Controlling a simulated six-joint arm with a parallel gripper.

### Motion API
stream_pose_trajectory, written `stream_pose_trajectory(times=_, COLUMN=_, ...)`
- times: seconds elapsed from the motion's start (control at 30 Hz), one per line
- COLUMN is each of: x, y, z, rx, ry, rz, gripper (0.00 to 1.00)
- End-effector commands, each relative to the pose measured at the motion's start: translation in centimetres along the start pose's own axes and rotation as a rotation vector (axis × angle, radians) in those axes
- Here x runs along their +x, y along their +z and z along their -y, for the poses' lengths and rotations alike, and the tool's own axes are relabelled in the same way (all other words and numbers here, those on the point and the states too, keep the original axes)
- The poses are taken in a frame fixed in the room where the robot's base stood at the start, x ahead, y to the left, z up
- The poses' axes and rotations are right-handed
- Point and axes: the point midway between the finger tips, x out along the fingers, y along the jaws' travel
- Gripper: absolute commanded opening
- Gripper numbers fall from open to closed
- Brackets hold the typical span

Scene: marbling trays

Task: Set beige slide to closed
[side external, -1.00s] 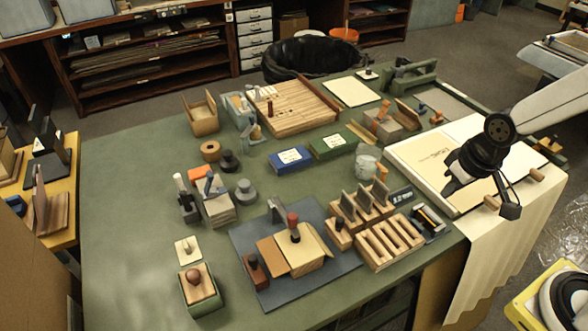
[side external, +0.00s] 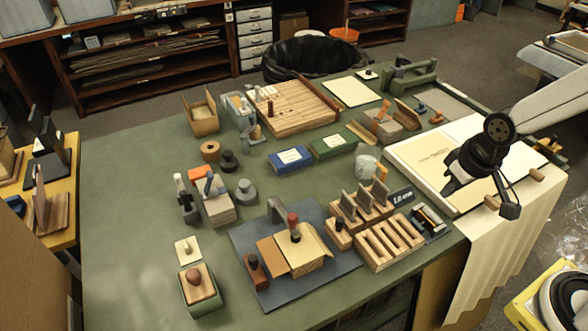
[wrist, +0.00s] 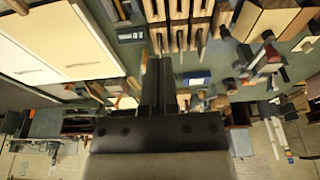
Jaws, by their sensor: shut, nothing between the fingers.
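A cream-beige panel (side external: 310,248) with a dark, red-topped knob (side external: 293,220) lies on a wooden block on the grey mat, beside a brown panel (side external: 272,255). It looks like the beige slide; I cannot tell its exact slide position. In the wrist view a cream panel (wrist: 253,18) and the red knob (wrist: 268,36) show at the upper right. My gripper (wrist: 158,64) is shut and empty, well apart from the knob. In the side view my gripper (side external: 452,185) hangs over the large cream board at the right, its fingertips hard to make out.
Slotted wooden racks (side external: 388,243) stand right of the block, between it and my gripper. The large cream board (side external: 425,160) lies at the right edge. A dark small block (side external: 256,272) is left of the panels. The green table (side external: 130,220) is clear at the left.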

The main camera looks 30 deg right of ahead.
Motion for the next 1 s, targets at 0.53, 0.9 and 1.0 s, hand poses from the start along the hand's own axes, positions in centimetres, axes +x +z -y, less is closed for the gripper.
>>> stream_pose_trajectory(times=0.53, x=1.8, y=-3.7, z=2.4, rx=-0.171, ry=-0.018, rz=0.051, gripper=0.67)
stream_pose_trajectory(times=0.9, x=6.5, y=-9.1, z=8.3, rx=-0.506, ry=-0.055, rz=0.146, gripper=0.67)
stream_pose_trajectory(times=1.0, x=8.1, y=-10.0, z=10.1, rx=-0.594, ry=-0.066, rz=0.171, gripper=0.67)
